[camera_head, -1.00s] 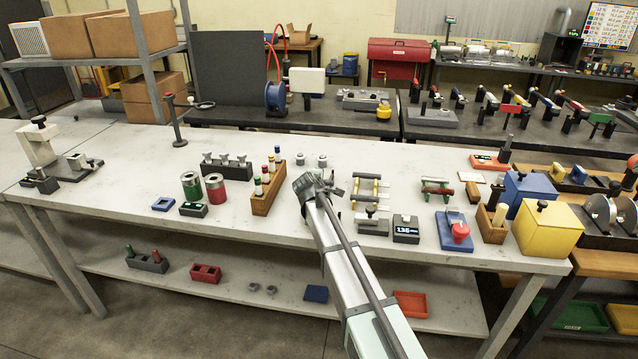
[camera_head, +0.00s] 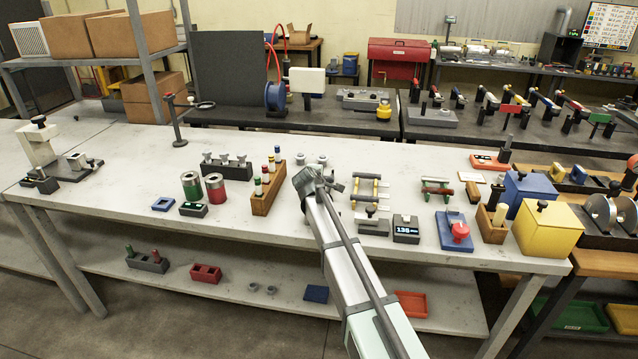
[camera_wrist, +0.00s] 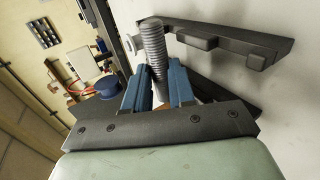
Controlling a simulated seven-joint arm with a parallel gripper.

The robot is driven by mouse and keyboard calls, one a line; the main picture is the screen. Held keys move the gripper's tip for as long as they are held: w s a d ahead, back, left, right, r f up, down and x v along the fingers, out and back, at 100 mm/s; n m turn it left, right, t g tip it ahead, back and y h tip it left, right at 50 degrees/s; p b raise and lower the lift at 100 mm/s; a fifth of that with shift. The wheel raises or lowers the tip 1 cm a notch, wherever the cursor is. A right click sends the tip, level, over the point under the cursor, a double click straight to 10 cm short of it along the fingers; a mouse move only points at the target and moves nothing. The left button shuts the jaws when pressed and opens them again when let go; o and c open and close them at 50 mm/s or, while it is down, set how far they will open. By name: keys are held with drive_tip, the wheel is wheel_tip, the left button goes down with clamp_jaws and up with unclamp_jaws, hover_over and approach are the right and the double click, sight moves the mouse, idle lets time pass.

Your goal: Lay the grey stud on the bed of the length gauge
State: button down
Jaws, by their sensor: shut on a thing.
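The grey stud (camera_wrist: 153,45) is threaded and stands out from between the blue jaws of my gripper (camera_wrist: 160,82) in the wrist view. My gripper is shut on it. In the head view my gripper (camera_head: 328,181) is over the middle of the bench, left of a stand with yellow-ended rails, and the stud cannot be made out there. A grey block with a black knob (camera_head: 372,224) stands beside a display box (camera_head: 406,229) to the right of my gripper. I cannot tell for sure whether this is the length gauge.
The yellow-ended stand (camera_head: 369,188) is close on the right. A wooden block with coloured pegs (camera_head: 266,196) is on the left. A dark bar-shaped fixture (camera_wrist: 235,42) is close to the stud in the wrist view. The bench's front left is clear.

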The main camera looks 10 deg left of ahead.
drive_tip(key=shift+r, duration=1.7)
drive_tip(key=shift+a, duration=0.1)
drive_tip(key=s+d+r, duration=0.2)
drive_tip(key=s+d, duration=0.1)
drive_tip(key=s, duration=0.5)
drive_tip(key=s+d+r, duration=0.1)
drive_tip(key=s+d, duration=0.2)
drive_tip(key=s, duration=0.6)
drive_tip(key=shift+s+r, duration=0.25)
drive_tip(key=shift+r, duration=0.1)
drive_tip(key=shift+f, duration=0.15)
drive_tip(key=shift+f, duration=2.75)
drive_tip(key=shift+f, duration=1.45)
